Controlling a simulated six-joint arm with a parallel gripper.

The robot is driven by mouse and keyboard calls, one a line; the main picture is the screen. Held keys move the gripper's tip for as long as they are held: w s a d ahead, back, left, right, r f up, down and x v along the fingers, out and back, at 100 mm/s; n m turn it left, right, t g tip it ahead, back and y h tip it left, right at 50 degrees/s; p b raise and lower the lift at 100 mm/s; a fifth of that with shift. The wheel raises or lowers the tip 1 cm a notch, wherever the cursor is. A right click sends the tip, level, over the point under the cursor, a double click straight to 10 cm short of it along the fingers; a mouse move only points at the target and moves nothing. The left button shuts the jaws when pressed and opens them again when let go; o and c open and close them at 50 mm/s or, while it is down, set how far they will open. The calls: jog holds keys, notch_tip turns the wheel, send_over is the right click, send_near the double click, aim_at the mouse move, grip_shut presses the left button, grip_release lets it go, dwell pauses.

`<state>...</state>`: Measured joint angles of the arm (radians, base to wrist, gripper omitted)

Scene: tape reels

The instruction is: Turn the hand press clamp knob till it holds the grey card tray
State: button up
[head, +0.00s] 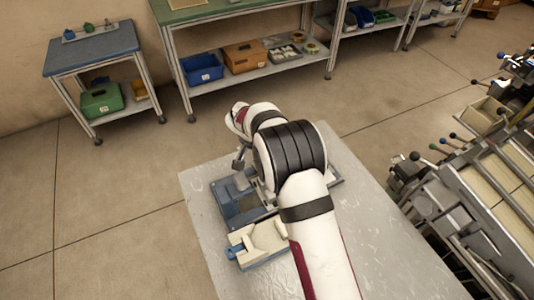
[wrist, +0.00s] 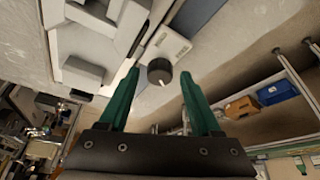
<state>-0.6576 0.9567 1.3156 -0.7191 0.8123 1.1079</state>
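The clamp knob (wrist: 160,72) is dark and round with a white mark, and shows between my fingertips in the wrist view. My gripper (wrist: 159,78) is open, with a green finger on each side of the knob. Gaps show on both sides, so no grip is visible. Pale blocks of the press (wrist: 82,73) fill the upper left of the wrist view. In the head view a blue-grey fixture (head: 238,206) stands on the bench, partly hidden by my arm. I cannot tell for sure which part is the grey card tray.
The light grey bench top (head: 350,245) is bare to the right of my arm. A cream block on a blue base (head: 262,246) stands at its front left. A machine with levers (head: 480,190) is at the right. Shelves with a blue bin (head: 203,68) stand behind.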

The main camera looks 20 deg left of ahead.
jog(key=v, duration=1.5)
jog(key=shift+r, duration=0.4)
jog(key=shift+s, duration=0.1)
jog(key=s+d+r+m+g, duration=0.1)
jog(key=s+d+r, duration=0.25)
jog(key=d, duration=0.55)
jog(key=s+d+r+g, duration=0.2)
jog(key=s+d, duration=0.3)
jog(key=d, duration=0.4)
jog(key=s+d+f+y, duration=0.1)
jog(key=s+d, duration=0.3)
jog(key=s, duration=0.6)
jog(key=s+d+f+m+g+y, duration=0.1)
jog(key=s+d, duration=0.3)
jog(key=s, duration=0.6)
jog(key=shift+f+g+y, duration=0.25)
jog(key=shift+g+y, duration=0.05)
jog(key=shift+y, duration=0.3)
jog(key=shift+s+d, duration=0.1)
jog(key=shift+s, duration=0.05)
